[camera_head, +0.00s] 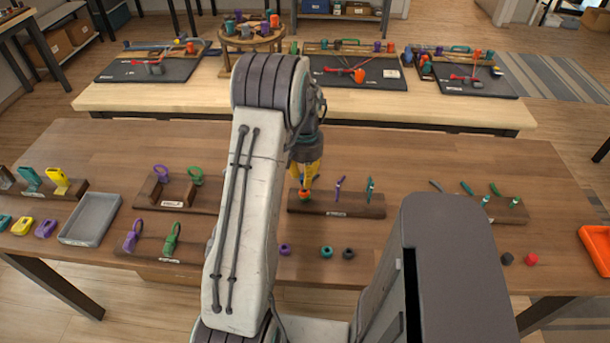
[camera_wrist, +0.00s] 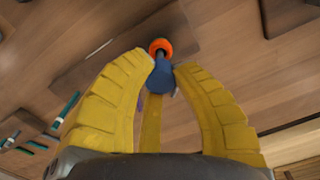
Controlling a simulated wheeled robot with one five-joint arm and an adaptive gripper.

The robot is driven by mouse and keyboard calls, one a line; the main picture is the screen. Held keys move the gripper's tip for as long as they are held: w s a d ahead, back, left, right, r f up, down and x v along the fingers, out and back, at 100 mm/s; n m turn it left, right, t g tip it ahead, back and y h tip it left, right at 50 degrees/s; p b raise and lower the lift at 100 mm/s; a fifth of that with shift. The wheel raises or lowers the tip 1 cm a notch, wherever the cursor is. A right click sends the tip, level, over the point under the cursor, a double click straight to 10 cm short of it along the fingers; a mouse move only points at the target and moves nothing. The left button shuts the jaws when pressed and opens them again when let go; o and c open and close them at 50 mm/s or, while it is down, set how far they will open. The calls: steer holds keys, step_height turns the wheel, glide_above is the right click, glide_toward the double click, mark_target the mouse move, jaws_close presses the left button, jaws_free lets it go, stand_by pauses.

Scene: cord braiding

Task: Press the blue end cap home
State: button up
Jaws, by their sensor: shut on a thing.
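My gripper (camera_head: 305,178) is at the left end of a dark wooden rack (camera_head: 335,207) on the near table, pointing down. In the wrist view its yellow fingers (camera_wrist: 160,66) are closed around a blue piece (camera_wrist: 160,77), which I take for the blue end cap. A dark thin part joins the blue piece to an orange ring (camera_wrist: 160,46) just beyond the fingertips. The orange ring also shows low at the rack in the head view (camera_head: 304,194). I cannot tell whether the blue piece is fully seated.
A purple cord (camera_head: 339,187) and a teal cord (camera_head: 370,188) stand on the same rack. Loose purple (camera_head: 285,249), teal (camera_head: 327,252) and dark (camera_head: 348,253) caps lie in front. A grey tray (camera_head: 67,238) is at left. My arm hides part of the table.

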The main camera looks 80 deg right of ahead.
steer(key=o, duration=1.2)
steer(key=shift+r, duration=0.1)
steer(key=shift+r+p, duration=2.15)
steer(key=shift+r, duration=0.8)
